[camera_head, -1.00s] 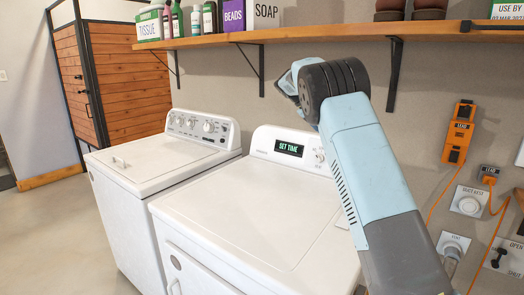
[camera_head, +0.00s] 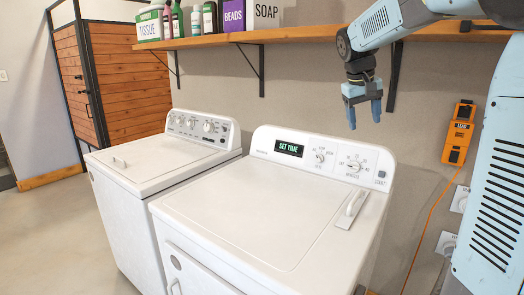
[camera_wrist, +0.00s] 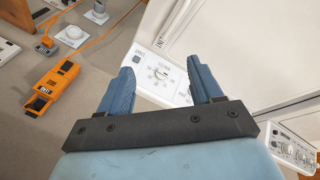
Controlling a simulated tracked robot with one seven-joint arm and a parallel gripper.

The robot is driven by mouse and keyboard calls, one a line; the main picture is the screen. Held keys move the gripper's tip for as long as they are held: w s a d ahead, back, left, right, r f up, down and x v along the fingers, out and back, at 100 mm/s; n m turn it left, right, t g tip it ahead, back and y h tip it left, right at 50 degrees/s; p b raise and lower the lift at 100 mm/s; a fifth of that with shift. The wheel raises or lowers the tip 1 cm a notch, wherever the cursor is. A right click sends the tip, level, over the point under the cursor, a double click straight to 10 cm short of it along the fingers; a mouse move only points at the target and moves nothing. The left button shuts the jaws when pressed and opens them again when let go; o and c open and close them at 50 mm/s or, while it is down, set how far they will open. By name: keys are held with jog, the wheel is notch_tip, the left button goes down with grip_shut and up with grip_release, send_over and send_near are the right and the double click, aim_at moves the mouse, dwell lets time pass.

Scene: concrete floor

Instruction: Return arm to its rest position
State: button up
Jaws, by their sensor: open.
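My gripper (camera_head: 363,112) hangs fingers down at the upper right of the head view, below the shelf and above the back right corner of the nearer white machine. In the wrist view my gripper (camera_wrist: 163,88) shows two blue fingers spread apart with nothing between them. The nearer machine's control panel (camera_wrist: 165,74) shows beyond the fingers. My arm comes in from the right edge of the head view, bent at the elbow.
The nearer machine (camera_head: 245,225) stands beside a second white machine (camera_head: 165,160). A wooden shelf (camera_head: 310,33) with boxes and bottles runs along the wall. An orange device (camera_head: 459,132) with a cable hangs at right. Open floor (camera_head: 50,235) lies at left.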

jog(key=s+a+f+t+y, duration=0.1)
jog(key=s+f, duration=0.2)
jog(key=s, duration=0.6)
jog(key=s+a+f+t+y, duration=0.1)
jog(key=s+a+f, duration=0.1)
jog(key=s, duration=0.8)
jog(key=s+a+f+t+y, duration=0.1)
jog(key=s+f, duration=0.3)
jog(key=s, duration=0.6)
jog(key=shift+a+m, duration=0.4)
jog(key=shift+a, duration=0.1)
jog(key=shift+c, duration=0.3)
